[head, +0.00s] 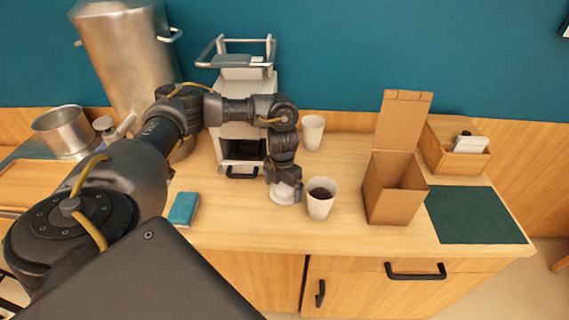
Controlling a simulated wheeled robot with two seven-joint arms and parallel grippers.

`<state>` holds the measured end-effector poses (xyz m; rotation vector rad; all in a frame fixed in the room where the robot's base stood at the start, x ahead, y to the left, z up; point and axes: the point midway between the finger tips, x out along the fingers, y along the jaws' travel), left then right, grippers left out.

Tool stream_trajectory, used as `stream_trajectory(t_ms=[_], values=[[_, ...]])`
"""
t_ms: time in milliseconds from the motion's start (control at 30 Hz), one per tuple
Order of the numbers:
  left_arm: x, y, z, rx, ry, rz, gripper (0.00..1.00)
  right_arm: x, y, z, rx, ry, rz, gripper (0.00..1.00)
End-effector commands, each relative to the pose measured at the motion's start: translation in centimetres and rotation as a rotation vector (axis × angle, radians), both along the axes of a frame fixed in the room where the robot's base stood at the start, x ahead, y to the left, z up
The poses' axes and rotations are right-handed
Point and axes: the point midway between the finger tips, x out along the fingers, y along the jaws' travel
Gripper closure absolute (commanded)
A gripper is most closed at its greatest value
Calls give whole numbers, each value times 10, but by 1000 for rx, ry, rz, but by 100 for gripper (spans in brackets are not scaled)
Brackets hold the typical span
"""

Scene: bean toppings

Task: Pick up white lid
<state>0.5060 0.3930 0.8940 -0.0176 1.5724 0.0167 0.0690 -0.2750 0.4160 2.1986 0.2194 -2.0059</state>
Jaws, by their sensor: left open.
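My left gripper (285,187) points straight down over the counter, left of a white paper cup. Its jaws are open, but the fingers are small and hard to make out. The white lid (281,199) lies on the counter directly below the gripper, partly hidden by it. I cannot tell whether the fingers touch it. The white cup (320,206) stands upright close to the right of the lid, uncovered, with dark contents inside. My right gripper is not in view.
An open cardboard box (393,198) stands right of the cup. Behind are another white cup (313,132) and a white machine (236,98). A teal box (184,208) lies left; a dark green mat (480,215) and wooden organizer (440,150) are right. The counter's front edge is near.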

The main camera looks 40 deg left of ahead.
Motion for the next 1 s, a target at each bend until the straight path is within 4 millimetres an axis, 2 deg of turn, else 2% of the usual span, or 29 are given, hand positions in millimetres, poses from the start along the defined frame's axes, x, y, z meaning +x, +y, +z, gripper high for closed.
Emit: stream_trajectory(t_ms=[133,367,600,633,1000], values=[[0,0,-10,0,-1,1,0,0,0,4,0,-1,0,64],[0,0,-12,0,-2,0,0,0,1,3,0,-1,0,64],[0,0,-12,0,-1,0,31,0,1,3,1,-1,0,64],[0,0,-12,0,-1,0,33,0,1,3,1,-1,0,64],[1,0,-8,0,-2,0,34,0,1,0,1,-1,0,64]])
